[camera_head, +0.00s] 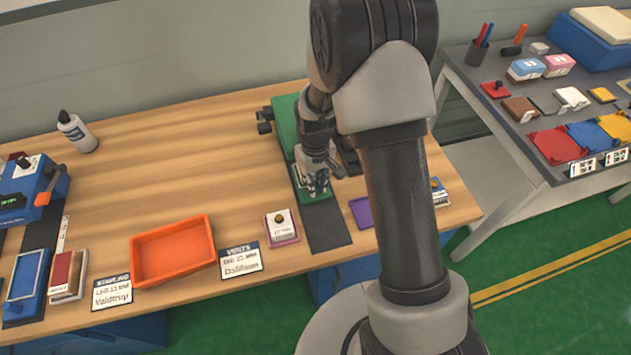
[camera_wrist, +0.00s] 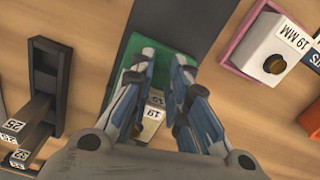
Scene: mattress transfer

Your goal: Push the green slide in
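The green slide (camera_head: 325,196) lies on a dark strip on the table, in front of the green machine (camera_head: 286,122). It also shows in the wrist view (camera_wrist: 163,72), with a pale block (camera_wrist: 152,118) labelled 19 lying at it, partly hidden by my fingers. My gripper (camera_head: 317,188) points down over the slide. In the wrist view my gripper's two fingertips (camera_wrist: 163,57) stand apart above the slide, and nothing is seen gripped between them. Whether they touch the slide is not clear. My arm hides part of the machine.
An orange tray (camera_head: 172,250) and a pink-based block (camera_head: 282,226) sit to the left. A purple plate (camera_head: 361,212) lies to the right. A dark holder with numbered bars (camera_wrist: 45,90) is close beside the slide. The table's middle left is clear.

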